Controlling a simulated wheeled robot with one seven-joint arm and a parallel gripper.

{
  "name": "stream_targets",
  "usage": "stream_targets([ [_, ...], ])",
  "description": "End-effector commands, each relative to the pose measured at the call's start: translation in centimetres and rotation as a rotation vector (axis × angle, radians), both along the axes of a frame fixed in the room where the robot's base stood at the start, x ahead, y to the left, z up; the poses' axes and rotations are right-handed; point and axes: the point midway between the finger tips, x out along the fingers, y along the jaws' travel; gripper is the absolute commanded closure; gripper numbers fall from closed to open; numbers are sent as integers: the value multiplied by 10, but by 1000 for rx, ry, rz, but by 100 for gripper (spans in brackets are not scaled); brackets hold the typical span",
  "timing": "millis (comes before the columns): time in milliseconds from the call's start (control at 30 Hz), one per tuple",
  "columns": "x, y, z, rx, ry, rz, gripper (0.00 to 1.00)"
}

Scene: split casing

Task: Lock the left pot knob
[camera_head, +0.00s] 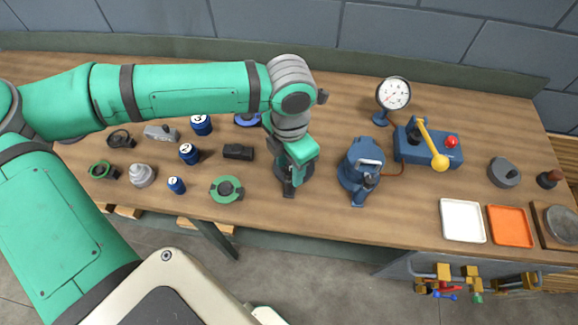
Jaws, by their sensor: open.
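My gripper (289,190) points down near the front middle of the table, its jaws open. A dark rounded body shows partly behind and beside the gripper and may be the left pot; the arm hides most of it, and I cannot make out its knob. I cannot tell whether the fingers touch it. To the right stands a blue pot-like casing (352,174) with a light handle on top and a dark part at its front. It is apart from the gripper.
A blue box (408,149) with a yellow lever and red button stands right of the casing, a gauge (393,93) behind. White (462,221) and orange (509,226) trays lie at the front right. Cans, a green ring (226,196) and other small parts crowd the left.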

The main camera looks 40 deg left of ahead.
Motion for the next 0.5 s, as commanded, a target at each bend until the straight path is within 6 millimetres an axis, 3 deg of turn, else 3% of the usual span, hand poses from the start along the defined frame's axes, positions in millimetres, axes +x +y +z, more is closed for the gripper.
stream_targets([
  [500,0,1,86,4,-2,2,58],
])
